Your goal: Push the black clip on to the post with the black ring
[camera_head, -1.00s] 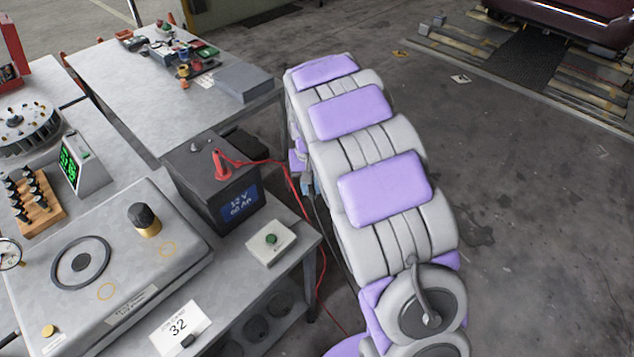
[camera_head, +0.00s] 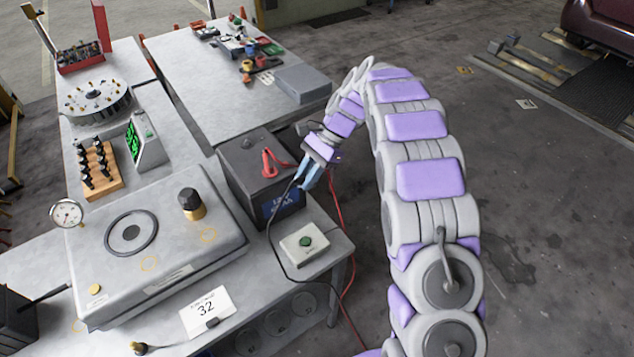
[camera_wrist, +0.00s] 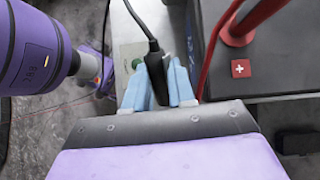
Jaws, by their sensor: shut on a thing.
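My gripper (camera_head: 308,178) hangs at the near right side of the dark battery (camera_head: 240,178). In the wrist view its blue fingers (camera_wrist: 158,88) are shut on the black clip (camera_wrist: 156,72), whose black cable runs up out of the picture. In the head view the clip is too small to make out. A small post (camera_head: 248,143) stands on the battery's far top; I cannot tell its ring's colour. The red clip (camera_head: 268,162) sits on the battery's other post, beside a red plus label (camera_wrist: 241,68). The gripper and black clip are apart from the posts.
A box with a green button (camera_head: 304,243) stands on the bench in front of the battery. A red cable (camera_head: 335,205) hangs down beside the bench. A metal tester (camera_head: 165,245) fills the bench at left.

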